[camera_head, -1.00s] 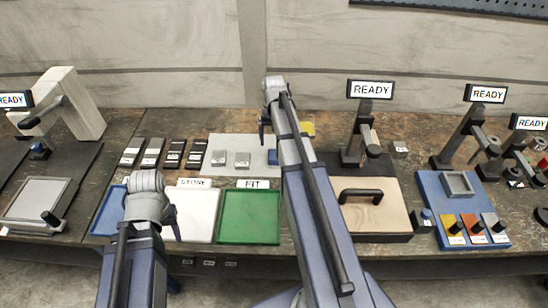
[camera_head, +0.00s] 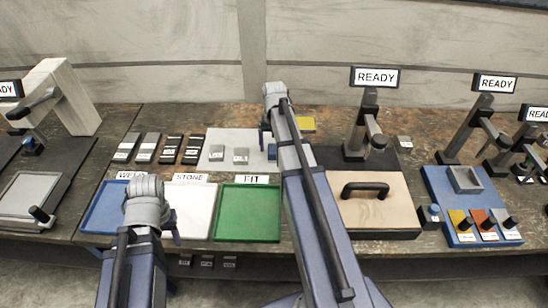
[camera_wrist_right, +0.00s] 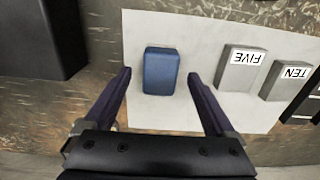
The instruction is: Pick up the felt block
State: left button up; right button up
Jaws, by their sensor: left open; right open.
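The blue block, which looks like the felt block (camera_wrist_right: 161,70), lies on a pale sheet (camera_wrist_right: 140,110) in the right wrist view. In the head view a small part of the blue block (camera_head: 271,152) shows beside my right arm. My right gripper (camera_wrist_right: 159,76) is open, with one finger on each side of the block in that view; contact cannot be told. In the head view my right gripper (camera_head: 268,130) is over the sheet, partly hidden by its wrist. My left gripper (camera_head: 165,222) is open above the trays at left, its fingers mostly hidden.
Grey blocks marked FIVE (camera_wrist_right: 242,68) and TEN (camera_wrist_right: 291,80) lie right of the blue block in the wrist view. A yellow piece (camera_head: 307,124) lies behind my right arm. Blue (camera_head: 101,215), white (camera_head: 207,230) and green (camera_head: 248,213) trays line the front.

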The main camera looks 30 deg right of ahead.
pick_arm(q)
notch_tip(320, 180, down, 2)
jog(key=shift+f+b, duration=0.25)
jog(key=shift+b, duration=0.5)
pick_arm(e)
notch_tip(320, 180, down, 3)
jog(key=shift+r, duration=0.3)
pick_arm(q)
jog(key=shift+r, duration=0.1)
pick_arm(e)
grip_shut()
